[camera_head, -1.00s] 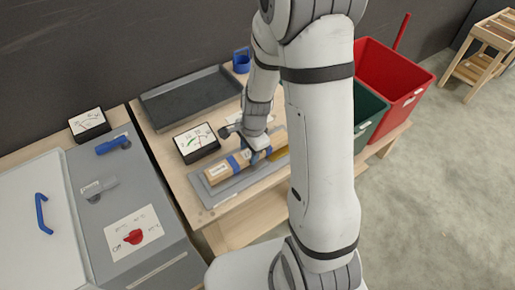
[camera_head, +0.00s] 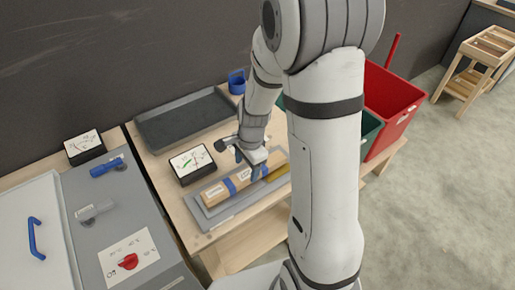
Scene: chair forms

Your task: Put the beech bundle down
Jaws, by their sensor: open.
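The beech bundle (camera_head: 214,194), a pale wooden block with blue bands, lies on a grey mat (camera_head: 222,215) on the wooden table. My gripper (camera_head: 247,171) is open just above the bundle's middle, with its blue fingertips close to it. I cannot tell whether the fingers touch the bundle. Part of the bundle's right end is hidden behind my gripper and arm.
A yellow strip (camera_head: 277,174) lies on the mat beside the bundle. A dial meter (camera_head: 190,163), a dark tray (camera_head: 184,118) and a blue cup (camera_head: 237,82) stand behind. Green (camera_head: 370,127) and red (camera_head: 392,100) bins stand to the right. A grey cabinet with a red knob (camera_head: 128,261) is left.

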